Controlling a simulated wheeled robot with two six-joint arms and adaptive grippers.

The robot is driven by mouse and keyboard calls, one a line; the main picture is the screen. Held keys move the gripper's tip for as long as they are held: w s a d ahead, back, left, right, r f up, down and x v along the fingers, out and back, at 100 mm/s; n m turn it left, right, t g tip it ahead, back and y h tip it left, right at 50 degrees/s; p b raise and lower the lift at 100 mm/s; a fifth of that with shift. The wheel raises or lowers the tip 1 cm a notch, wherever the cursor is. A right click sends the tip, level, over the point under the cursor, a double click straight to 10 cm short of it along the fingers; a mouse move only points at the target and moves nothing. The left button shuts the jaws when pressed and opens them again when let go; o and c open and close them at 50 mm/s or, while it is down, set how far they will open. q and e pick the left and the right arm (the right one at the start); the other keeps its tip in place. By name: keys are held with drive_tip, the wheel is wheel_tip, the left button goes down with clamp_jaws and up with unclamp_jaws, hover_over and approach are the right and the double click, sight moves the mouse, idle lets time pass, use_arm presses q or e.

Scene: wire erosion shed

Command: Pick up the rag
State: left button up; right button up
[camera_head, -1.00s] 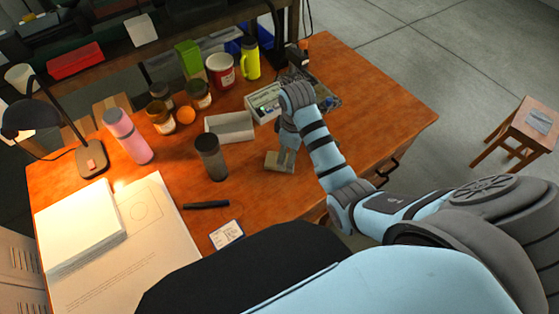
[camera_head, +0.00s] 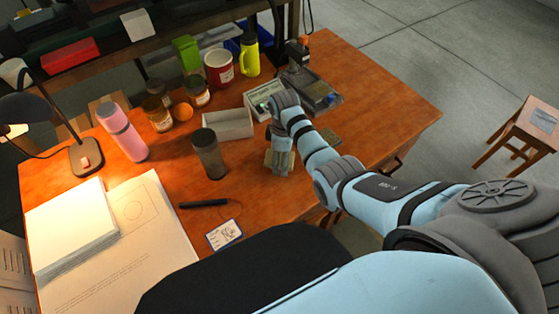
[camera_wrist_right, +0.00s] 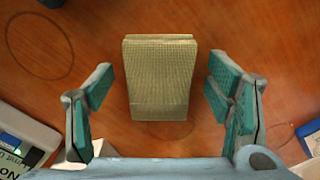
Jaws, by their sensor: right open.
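The rag (camera_wrist_right: 160,82) is a beige, folded, textured pad lying flat on the orange-brown wooden desk. In the right wrist view it sits between the two spread fingers of my right gripper (camera_wrist_right: 162,98), with a gap on each side. In the head view my right gripper (camera_head: 280,160) comes down over the rag and covers most of it. The right gripper is open and holds nothing. My left gripper is not in view.
A white device (camera_head: 263,98) and a grey machine (camera_head: 315,92) stand further back. A small flat greenish item (camera_head: 329,137) lies to the right.

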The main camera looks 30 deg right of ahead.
drive_tip(key=shift+c, duration=0.2)
drive_tip(key=shift+r, duration=0.1)
drive_tip(key=c, duration=1.2)
wheel_tip(320, 180, up, 20)
drive_tip(key=p, duration=0.9)
drive_tip(key=shift+r, duration=0.15)
drive_tip(key=o, duration=0.6)
drive_tip(key=c, duration=0.5)
